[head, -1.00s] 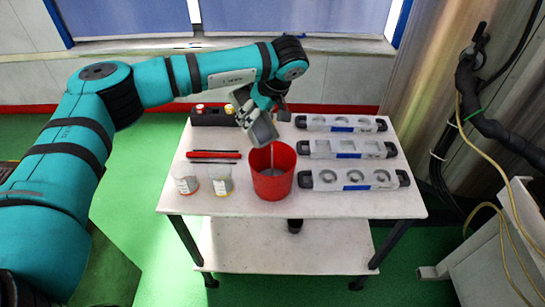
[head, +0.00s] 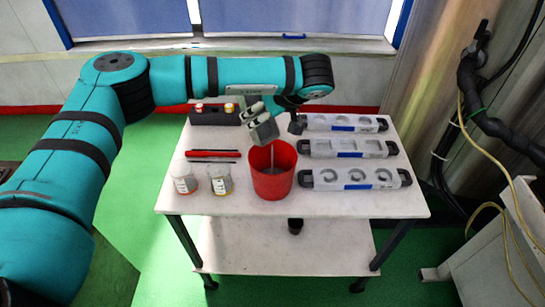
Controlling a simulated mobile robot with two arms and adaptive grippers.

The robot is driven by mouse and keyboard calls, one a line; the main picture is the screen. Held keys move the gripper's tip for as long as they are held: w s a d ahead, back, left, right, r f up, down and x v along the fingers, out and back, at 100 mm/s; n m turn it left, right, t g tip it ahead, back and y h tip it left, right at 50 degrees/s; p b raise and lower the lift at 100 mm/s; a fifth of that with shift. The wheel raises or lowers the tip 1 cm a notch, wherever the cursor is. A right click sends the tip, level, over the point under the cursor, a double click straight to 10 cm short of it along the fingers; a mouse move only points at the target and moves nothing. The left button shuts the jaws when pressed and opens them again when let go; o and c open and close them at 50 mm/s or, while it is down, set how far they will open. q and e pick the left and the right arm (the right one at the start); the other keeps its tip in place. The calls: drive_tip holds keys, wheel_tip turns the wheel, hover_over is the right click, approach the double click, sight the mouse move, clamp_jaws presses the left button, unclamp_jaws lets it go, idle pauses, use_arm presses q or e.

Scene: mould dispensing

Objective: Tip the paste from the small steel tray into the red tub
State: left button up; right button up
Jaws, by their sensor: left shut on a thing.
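The red tub (head: 272,186) stands upright and open near the middle of the white table. My left gripper (head: 258,116) is shut on the small steel tray (head: 264,132), a grey piece held just above the tub's back rim. The tray appears tilted down toward the tub. A thin grey upright line shows inside the tub; I cannot tell whether it is falling paste or a stick. The paste in the tray cannot be made out. My right gripper is not in view.
Three grey moulds (head: 343,148) with black ends lie in a column right of the tub. Two jars (head: 220,181) stand left of it, with red and dark tools (head: 212,154) behind them. A black rack (head: 213,115) stands behind. The table's front right is clear.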

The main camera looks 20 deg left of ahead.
use_arm(q)
drive_tip(key=shift+d+r+y, duration=0.1)
drive_tip(key=shift+d+y, duration=0.15)
drive_tip(key=shift+y, duration=0.05)
drive_tip(key=shift+s, duration=0.1)
drive_tip(key=shift+s+d+t+y+b, duration=0.15)
drive_tip(key=shift+d+t+y+b, duration=0.15)
drive_tip(key=shift+b, duration=0.25)
drive_tip(key=shift+s+d+y+b, duration=0.1)
drive_tip(key=shift+d+y+b, duration=0.2)
drive_tip(key=shift+y, duration=0.1)
drive_tip(key=shift+r, duration=0.1)
drive_tip(key=shift+a, duration=0.1)
